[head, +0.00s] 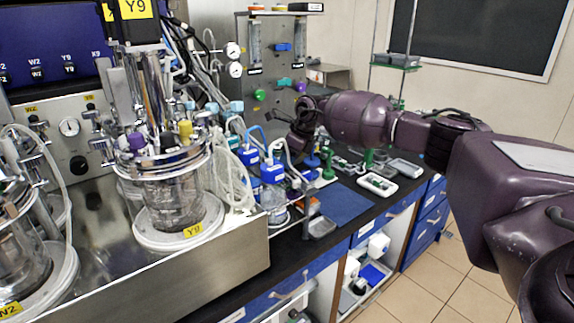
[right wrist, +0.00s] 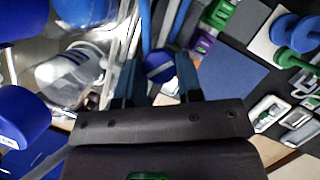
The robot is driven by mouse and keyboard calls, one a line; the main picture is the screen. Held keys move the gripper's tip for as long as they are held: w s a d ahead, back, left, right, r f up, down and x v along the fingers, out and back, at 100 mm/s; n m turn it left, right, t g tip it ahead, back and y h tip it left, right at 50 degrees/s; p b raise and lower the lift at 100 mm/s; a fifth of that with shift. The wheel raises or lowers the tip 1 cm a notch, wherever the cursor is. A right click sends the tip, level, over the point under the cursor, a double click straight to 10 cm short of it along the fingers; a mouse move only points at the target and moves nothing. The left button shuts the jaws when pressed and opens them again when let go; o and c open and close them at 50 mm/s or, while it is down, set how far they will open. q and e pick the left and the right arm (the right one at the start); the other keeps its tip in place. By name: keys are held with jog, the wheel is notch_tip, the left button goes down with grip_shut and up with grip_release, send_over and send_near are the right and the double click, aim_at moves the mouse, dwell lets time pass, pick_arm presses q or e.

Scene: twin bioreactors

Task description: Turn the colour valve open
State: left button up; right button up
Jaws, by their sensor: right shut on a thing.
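The colour valve is not certain; coloured knobs sit on a grey upright panel (head: 243,60) at the back: a green one (head: 259,95), a blue one (head: 283,47) and a purple one (head: 300,87). My right gripper (head: 297,138) is in front of and below this panel, beside the blue-capped bottles (head: 272,172). In the right wrist view its two fingers (right wrist: 158,82) stand on either side of a small blue part (right wrist: 158,66) and are shut on it. What that part belongs to is hidden. My left gripper is not in view.
A glass reactor vessel (head: 172,195) with tubing stands on a steel base (head: 185,285) at the left. A blue mat (head: 342,204) on the black bench is mostly clear. A white tray (head: 378,185) lies right of it. Bottles and tubes crowd the gripper.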

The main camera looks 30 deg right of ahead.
jog(key=n+b, duration=0.2)
jog(key=shift+w+d+f+n+g+y, duration=0.1)
jog(key=shift+w+f+n+g+y, duration=0.05)
jog(key=shift+f+n+g+y, duration=0.25)
jog(key=shift+r+n+b, duration=0.1)
jog(key=shift+n+b, duration=0.3)
jog(key=shift+b, duration=0.1)
jog(key=shift+n+b, duration=0.3)
jog(key=shift+n, duration=0.1)
jog(key=shift+n+g+b, duration=0.4)
jog(key=shift+n+b, duration=0.15)
jog(key=shift+n, duration=0.05)
jog(key=shift+r+n+y+b, duration=0.15)
jog(key=shift+n+y+b, duration=0.15)
jog(key=shift+n+b, duration=0.1)
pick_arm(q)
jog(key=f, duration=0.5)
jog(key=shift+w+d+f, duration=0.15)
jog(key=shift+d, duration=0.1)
pick_arm(e)
jog(key=shift+r, duration=0.1)
jog(key=shift+n+g, duration=0.3)
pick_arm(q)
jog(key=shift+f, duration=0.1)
pick_arm(e)
jog(key=shift+r, duration=0.15)
